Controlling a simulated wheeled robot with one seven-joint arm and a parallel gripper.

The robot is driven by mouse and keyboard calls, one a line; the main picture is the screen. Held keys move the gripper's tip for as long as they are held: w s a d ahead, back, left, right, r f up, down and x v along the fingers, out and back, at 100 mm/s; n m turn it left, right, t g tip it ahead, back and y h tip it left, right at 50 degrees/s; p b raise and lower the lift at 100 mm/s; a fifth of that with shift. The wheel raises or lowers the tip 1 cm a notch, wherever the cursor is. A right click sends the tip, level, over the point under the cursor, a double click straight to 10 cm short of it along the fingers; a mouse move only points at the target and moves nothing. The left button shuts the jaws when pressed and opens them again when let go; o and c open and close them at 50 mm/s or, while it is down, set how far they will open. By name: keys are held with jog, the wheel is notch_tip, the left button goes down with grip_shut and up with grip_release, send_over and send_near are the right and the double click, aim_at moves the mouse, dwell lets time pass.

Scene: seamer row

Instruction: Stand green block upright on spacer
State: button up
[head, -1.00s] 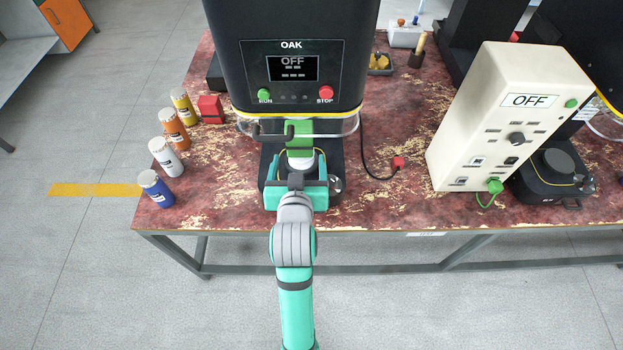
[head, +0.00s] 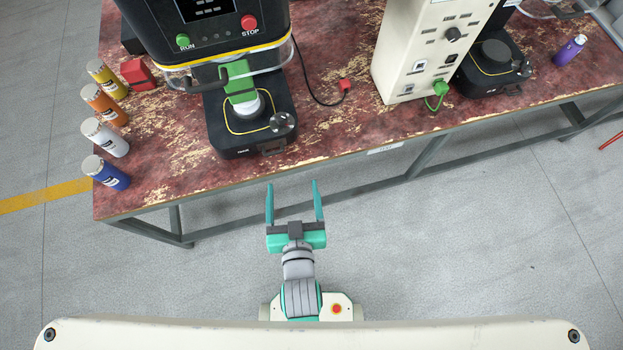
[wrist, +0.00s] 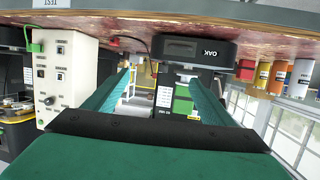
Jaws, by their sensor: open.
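The green block (head: 239,82) stands upright at the OAK machine, with its lower end at the white round spacer (head: 249,106) on the black base (head: 228,134). Whether its underside rests fully on the spacer is hard to tell. The machine's clear guard crosses in front of its upper part. My gripper (head: 293,188) is open and empty, in front of the table edge and apart from the block. In the wrist view, which is upside down, a green shape, likely the block (wrist: 182,104), shows between the open fingers.
Yellow, orange, white and blue cans (head: 112,172) line the table's left side near a red block (head: 138,74). A cream control box (head: 412,65) with a green plug stands to the right. A black cable with a red end (head: 345,85) lies between. The floor before the table is clear.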

jog(key=s+d, duration=0.2)
jog(key=s, duration=0.5)
jog(key=s+d+r+m+h, duration=0.1)
jog(key=s+d, duration=0.1)
jog(key=s, duration=0.5)
jog(key=shift+s+d+r+t+h, duration=0.2)
jog(key=shift+d+r+t+h, duration=0.1)
jog(key=shift+t, duration=0.1)
dwell(1.4)
